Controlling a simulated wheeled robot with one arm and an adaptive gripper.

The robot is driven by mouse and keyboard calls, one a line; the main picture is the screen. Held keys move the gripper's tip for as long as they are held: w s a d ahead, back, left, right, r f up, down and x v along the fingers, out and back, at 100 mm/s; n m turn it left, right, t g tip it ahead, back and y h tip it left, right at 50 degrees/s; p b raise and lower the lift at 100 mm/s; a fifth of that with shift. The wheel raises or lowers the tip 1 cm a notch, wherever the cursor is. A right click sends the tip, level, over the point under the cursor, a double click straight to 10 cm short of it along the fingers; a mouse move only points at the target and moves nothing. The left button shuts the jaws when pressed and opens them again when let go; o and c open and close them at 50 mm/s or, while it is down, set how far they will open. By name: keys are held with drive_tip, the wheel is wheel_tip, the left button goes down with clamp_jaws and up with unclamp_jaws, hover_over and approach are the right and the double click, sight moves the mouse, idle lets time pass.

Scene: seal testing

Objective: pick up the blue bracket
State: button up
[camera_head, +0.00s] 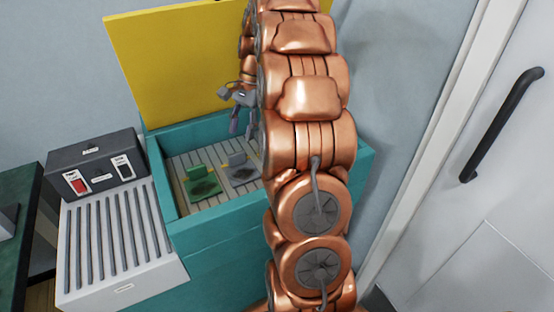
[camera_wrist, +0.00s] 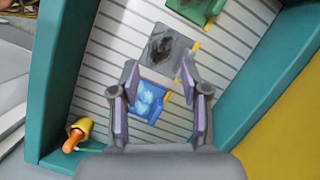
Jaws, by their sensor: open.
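The blue bracket (camera_wrist: 149,98) lies on the slatted floor of the teal box in the wrist view, between and beyond my open fingers. It has a pale patch on top and a yellow strip at its right edge. My gripper (camera_wrist: 160,82) is open and empty above it; contact with the bracket cannot be made out. In the head view my gripper (camera_head: 241,112) hangs over the teal box (camera_head: 178,185), and my arm hides the blue bracket there.
A grey bracket (camera_wrist: 168,48) lies just beyond the blue one, and a green bracket (camera_wrist: 197,8) lies farther off. An orange and yellow object (camera_wrist: 77,134) sits in a box corner. Teal walls surround the floor. A yellow lid (camera_head: 175,60) stands open behind.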

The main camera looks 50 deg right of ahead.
drive_tip(key=d+f+m, duration=0.2)
drive_tip(key=d, duration=0.3)
drive_tip(key=d+f+m+t+b, duration=0.1)
drive_tip(key=d+f+m, duration=0.1)
drive_tip(key=d, duration=0.4)
drive_tip(key=d+f+m+b, duration=0.1)
drive_tip(key=d+f, duration=0.3)
drive_tip(key=d, duration=0.1)
drive_tip(key=shift+w+d+m, duration=0.1)
drive_tip(key=shift+d+m, duration=0.3)
drive_tip(key=shift+w+a+f+y, duration=0.15)
drive_tip(key=shift+a+f, duration=0.1)
drive_tip(key=shift+f, duration=0.35)
drive_tip(key=shift+a+f+y, duration=0.15)
drive_tip(key=shift+a+f, duration=0.1)
drive_tip(key=shift+f, duration=0.35)
drive_tip(key=shift+w+a+f+p, duration=0.15)
drive_tip(key=shift+a+f+p, duration=0.3)
drive_tip(key=shift+f+p, duration=0.1)
drive_tip(key=shift+p+x, duration=0.3)
drive_tip(key=shift+x, duration=1.55)
drive_tip(key=shift+w+a, duration=0.15)
drive_tip(key=shift+c, duration=0.2)
clamp_jaws()
